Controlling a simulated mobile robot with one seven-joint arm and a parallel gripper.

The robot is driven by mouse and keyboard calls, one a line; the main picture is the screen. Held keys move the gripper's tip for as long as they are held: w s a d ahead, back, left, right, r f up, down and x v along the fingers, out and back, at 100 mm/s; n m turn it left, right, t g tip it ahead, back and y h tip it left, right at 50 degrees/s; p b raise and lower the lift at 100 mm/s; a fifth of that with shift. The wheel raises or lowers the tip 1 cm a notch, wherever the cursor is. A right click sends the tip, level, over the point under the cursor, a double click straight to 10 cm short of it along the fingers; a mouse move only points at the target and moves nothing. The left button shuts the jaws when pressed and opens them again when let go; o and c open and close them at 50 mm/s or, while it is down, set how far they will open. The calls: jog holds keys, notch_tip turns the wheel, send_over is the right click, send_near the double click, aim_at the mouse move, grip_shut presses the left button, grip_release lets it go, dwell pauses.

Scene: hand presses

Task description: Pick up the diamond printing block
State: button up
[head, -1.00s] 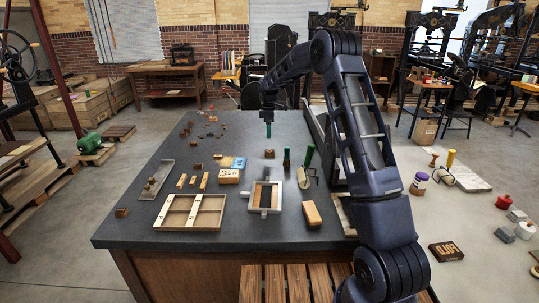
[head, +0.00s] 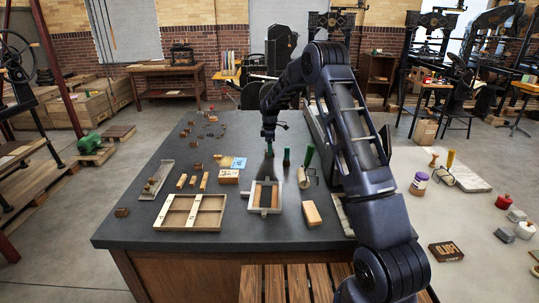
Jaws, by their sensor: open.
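The jaws are open. Several similar small brown blocks stand on the table, among them one at the middle (head: 217,157) and one at the front left corner (head: 121,212). Their faces are too small for me to tell which carries the diamond.
On the dark table (head: 180,235) are a divided wooden tray (head: 190,226), a metal frame (head: 248,207), a tan block (head: 312,213), a roller (head: 303,180) and a green-handled tool (head: 286,158) just right of my gripper. A grey tray (head: 168,166) lies left.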

jog(key=shift+f, duration=0.6)
jog(key=shift+c, duration=0.2)
jog(key=c, duration=1)
